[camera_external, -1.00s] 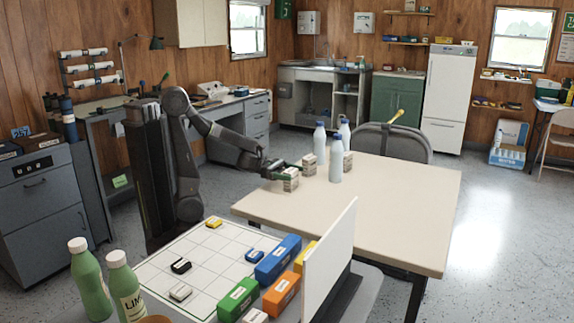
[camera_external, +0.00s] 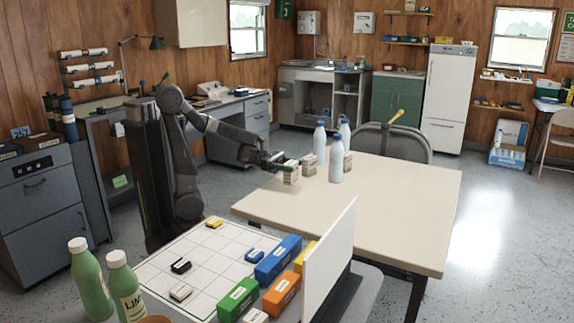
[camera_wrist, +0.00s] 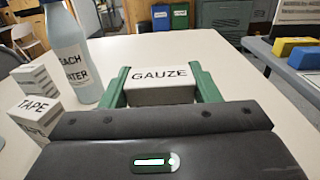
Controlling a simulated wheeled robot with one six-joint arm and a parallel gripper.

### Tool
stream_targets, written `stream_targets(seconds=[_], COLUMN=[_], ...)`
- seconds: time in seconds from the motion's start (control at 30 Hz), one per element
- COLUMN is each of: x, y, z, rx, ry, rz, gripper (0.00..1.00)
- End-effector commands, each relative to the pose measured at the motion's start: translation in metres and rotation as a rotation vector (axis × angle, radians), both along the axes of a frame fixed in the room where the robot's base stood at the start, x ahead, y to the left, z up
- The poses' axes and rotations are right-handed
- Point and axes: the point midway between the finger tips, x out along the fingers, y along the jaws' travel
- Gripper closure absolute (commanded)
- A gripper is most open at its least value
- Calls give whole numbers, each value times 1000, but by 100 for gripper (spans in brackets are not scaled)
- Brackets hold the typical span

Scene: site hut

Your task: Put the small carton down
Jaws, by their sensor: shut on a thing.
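My gripper (camera_external: 284,165) is over the left end of the cream table (camera_external: 400,205). Its green fingers (camera_wrist: 164,88) are shut on a small white carton marked GAUZE (camera_wrist: 160,75). In the external view the held carton (camera_external: 291,175) looks level and slightly above the tabletop; the gap beneath it is hard to judge. A carton marked TAPE (camera_wrist: 33,115) stands to the left in the wrist view, with another carton (camera_wrist: 35,78) behind it. In the external view other small cartons stand near the bottles (camera_external: 309,165).
A dark chair (camera_external: 395,142) is behind the table. The table's front and right are clear. A gridded board (camera_external: 205,260) with coloured blocks is in front.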

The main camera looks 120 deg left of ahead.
Motion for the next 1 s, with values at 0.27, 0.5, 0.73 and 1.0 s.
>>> stream_targets(seconds=[0.27, 0.5, 0.73, 1.0], x=[0, 2, 25, 61], y=[0, -2, -42, -139], z=[58, 70, 72, 74], rx=[2, 0, 1, 5], ry=[-2, -1, 6, 13], rz=[-1, -8, -148, -457], gripper=[66, 66, 66, 66])
